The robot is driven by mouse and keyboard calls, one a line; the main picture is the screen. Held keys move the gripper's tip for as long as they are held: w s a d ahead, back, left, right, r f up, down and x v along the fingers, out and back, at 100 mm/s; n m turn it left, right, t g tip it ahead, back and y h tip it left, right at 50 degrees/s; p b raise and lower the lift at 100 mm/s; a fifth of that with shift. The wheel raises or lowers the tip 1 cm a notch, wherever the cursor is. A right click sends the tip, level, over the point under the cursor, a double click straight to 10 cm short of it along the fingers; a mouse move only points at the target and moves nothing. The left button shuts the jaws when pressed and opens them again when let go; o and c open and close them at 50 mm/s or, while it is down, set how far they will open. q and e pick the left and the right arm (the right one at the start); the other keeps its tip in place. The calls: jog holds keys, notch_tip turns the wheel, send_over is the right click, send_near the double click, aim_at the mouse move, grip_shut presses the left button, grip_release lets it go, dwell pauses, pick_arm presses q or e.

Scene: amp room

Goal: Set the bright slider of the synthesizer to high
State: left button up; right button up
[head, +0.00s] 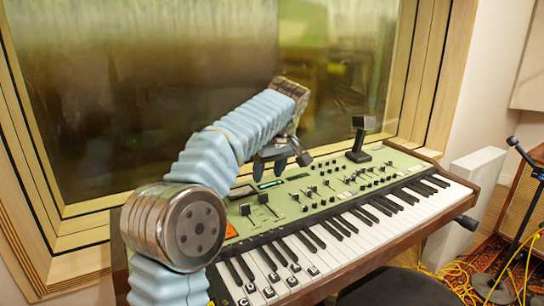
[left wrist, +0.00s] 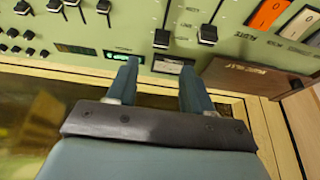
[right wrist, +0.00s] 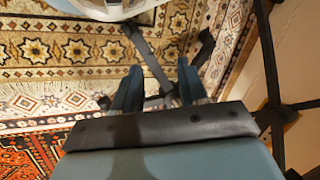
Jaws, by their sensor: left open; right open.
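The green-panelled synthesizer (head: 290,205) stands below the window. Two large black sliders, one (head: 246,209) and another (head: 263,198), are on its left panel. In the left wrist view they show as one slider (left wrist: 161,38) and another (left wrist: 207,33); their labels are too small to tell which is bright. My left gripper (head: 281,161) is open and empty above the panel's back edge. In its wrist view the fingers (left wrist: 160,75) point toward the sliders, apparently touching nothing. My right gripper (right wrist: 158,85) is open and empty over the rug.
Orange and white switches (left wrist: 268,14) lie beside the sliders. Smaller knobs and sliders (head: 345,178) fill the middle panel. A black device on a stand (head: 360,140) is at the synthesizer's back. The window (head: 180,90) is close behind. A stool (head: 395,288), yellow cables (head: 460,280) and a stand (right wrist: 150,55) are nearby.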

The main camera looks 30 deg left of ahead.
pick_arm(q)
jog(key=v, duration=0.6)
dwell(0.3)
